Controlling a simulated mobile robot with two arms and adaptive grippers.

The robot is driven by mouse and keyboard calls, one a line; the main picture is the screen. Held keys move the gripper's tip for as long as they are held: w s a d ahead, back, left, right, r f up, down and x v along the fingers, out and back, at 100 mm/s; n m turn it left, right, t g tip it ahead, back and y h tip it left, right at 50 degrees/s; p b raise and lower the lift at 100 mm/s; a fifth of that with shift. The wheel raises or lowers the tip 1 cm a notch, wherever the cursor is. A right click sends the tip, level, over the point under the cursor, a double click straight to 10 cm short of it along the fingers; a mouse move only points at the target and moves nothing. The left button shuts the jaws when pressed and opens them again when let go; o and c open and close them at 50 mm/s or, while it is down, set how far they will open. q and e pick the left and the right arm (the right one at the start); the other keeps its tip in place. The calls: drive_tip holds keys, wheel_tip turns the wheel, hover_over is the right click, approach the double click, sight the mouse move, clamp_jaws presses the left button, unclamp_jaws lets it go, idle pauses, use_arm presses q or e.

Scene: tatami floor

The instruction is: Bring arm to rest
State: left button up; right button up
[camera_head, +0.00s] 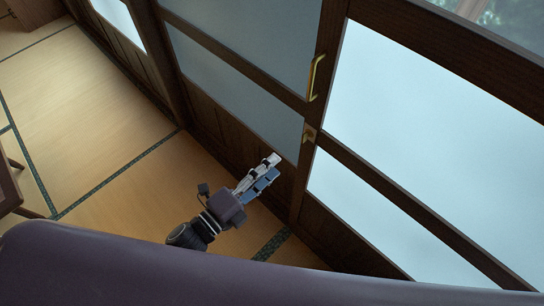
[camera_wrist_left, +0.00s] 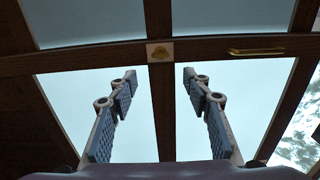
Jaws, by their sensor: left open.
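My left gripper (camera_head: 268,168) is low in the middle of the head view, in front of the wooden lower panel of a sliding door. In the left wrist view my left gripper (camera_wrist_left: 158,78) shows two fingers held apart with nothing between them. They point towards the door's glass panes and wooden bars. I cannot tell from the views whether the fingertips touch the door. My right gripper is in neither view.
The door has a brass handle (camera_head: 315,77) and a small brass plate (camera_head: 309,133), both above the gripper in the head view. Frosted panes (camera_head: 400,140) fill the frame. Tatami floor (camera_head: 90,110) lies open at left, with dark wooden furniture (camera_head: 8,185) at the left edge.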

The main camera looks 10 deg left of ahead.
use_arm(q)
drive_tip(key=shift+f, duration=0.1)
drive_tip(key=s+a+f+n+g+y, duration=0.2)
drive_tip(key=a+f+n+y, duration=0.15)
drive_tip(key=f, duration=0.65)
drive_tip(key=s+a+f+n+g+y, duration=0.1)
drive_tip(key=s+a+f+n+y, duration=0.3)
drive_tip(key=f, duration=0.7)
drive_tip(key=s+a+f+n+g+y, duration=0.1)
drive_tip(key=a+f+n+g, duration=0.1)
drive_tip(key=a+f+n, duration=0.6)
drive_tip(key=s+f+n+g, duration=0.2)
drive_tip(key=s+f, duration=0.4)
drive_tip(key=s, duration=0.3)
drive_tip(key=s+a+f+n+g+y, duration=0.1)
drive_tip(key=s+f+n+g, duration=0.2)
drive_tip(key=s+f, duration=0.3)
drive_tip(key=s+f+n+g+y, duration=0.1)
drive_tip(key=s+f+n+g, duration=0.1)
drive_tip(key=s+f, duration=0.5)
drive_tip(key=s+g, duration=0.1)
drive_tip(key=s, duration=0.5)
drive_tip(key=shift+a+g, duration=0.25)
drive_tip(key=shift+g, duration=0.05)
